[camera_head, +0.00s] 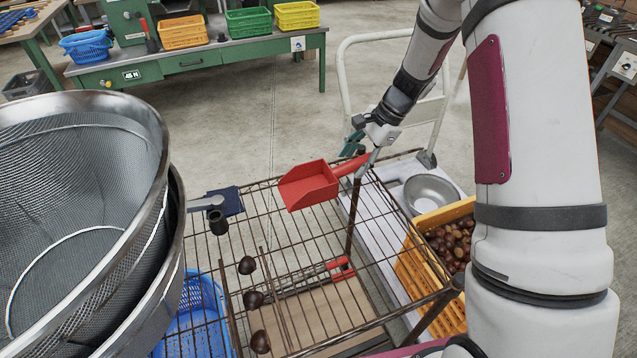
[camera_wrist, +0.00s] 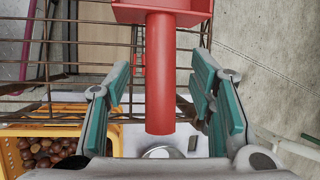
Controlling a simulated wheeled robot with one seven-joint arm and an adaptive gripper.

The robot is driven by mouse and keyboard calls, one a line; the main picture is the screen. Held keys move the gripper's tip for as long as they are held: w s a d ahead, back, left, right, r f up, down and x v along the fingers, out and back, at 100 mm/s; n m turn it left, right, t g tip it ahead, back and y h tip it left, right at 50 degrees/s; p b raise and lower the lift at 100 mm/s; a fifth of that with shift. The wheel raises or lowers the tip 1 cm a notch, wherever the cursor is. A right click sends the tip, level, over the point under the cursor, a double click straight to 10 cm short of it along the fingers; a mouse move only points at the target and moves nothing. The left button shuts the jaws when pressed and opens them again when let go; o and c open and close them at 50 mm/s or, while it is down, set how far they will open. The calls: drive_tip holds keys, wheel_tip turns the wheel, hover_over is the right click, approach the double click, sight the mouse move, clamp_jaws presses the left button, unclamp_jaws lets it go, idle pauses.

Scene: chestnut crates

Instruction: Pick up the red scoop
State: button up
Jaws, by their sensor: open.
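The red scoop (camera_head: 309,186) lies on the wire rack's top in the head view, its pan toward the left and its handle pointing right toward my gripper (camera_head: 363,161). In the wrist view the scoop's handle (camera_wrist: 160,80) runs down between the two teal-padded fingers of my gripper (camera_wrist: 162,100). The fingers are open, with a gap on each side of the handle. Part of the pan shows at the top edge of the wrist view. In the head view my gripper partly hides the handle's end.
The wire rack (camera_head: 300,232) also bears several chestnuts (camera_head: 254,299) and a dark blue item (camera_head: 226,201). Large mesh sieves (camera_head: 172,225) stand at the left. Below right are a yellow crate (camera_head: 448,214) of chestnuts and a metal bowl (camera_head: 432,194) on a white cart.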

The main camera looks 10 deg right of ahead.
drive_tip(key=shift+x, duration=1.65)
drive_tip(key=shift+f+b, duration=0.2)
drive_tip(key=shift+b, duration=0.15)
clamp_jaws()
